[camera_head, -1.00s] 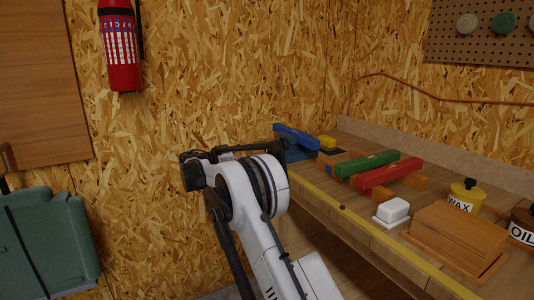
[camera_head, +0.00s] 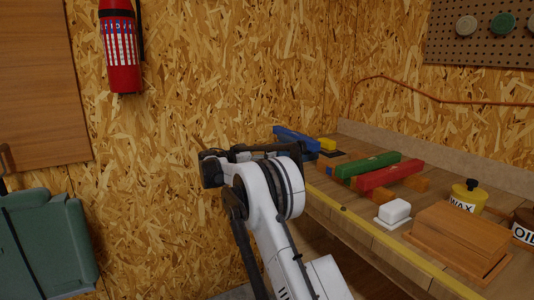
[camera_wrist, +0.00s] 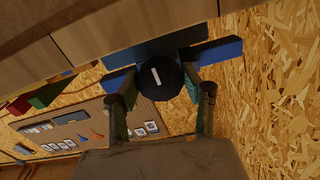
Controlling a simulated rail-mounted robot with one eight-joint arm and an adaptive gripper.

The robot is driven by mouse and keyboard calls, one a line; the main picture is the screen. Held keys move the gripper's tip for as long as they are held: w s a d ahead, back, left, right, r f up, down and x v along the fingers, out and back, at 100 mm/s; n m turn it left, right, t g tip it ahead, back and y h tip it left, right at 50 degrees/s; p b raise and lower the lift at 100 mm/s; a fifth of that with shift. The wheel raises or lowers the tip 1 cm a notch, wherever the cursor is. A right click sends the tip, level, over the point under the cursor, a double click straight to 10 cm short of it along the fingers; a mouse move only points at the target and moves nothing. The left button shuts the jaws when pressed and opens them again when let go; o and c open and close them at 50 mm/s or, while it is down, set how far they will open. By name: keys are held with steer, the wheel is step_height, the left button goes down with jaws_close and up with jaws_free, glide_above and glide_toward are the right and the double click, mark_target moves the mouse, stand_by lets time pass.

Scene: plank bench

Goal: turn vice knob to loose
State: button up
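The blue vice (camera_head: 297,138) sits at the far end of the bench, partly hidden behind my arm in the head view. In the wrist view, its blue body (camera_wrist: 155,49) shows with the round black knob (camera_wrist: 168,80) in front, marked by a white line tilted slightly from vertical in the picture. My gripper (camera_wrist: 162,76) has its two fingers spread on either side of the knob. The left finger looks apart from it; I cannot tell whether the right one touches. In the head view the knob is hidden, and my dark gripper (camera_head: 292,149) is beside the vice.
Green (camera_head: 375,164) and red (camera_head: 390,175) bars lie on wooden blocks near the vice. The particleboard wall (camera_head: 170,190) is to the left.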

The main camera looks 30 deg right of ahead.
steer(key=c, duration=0.5)
steer(key=shift+c, duration=0.2)
steer(key=shift+n, duration=0.3)
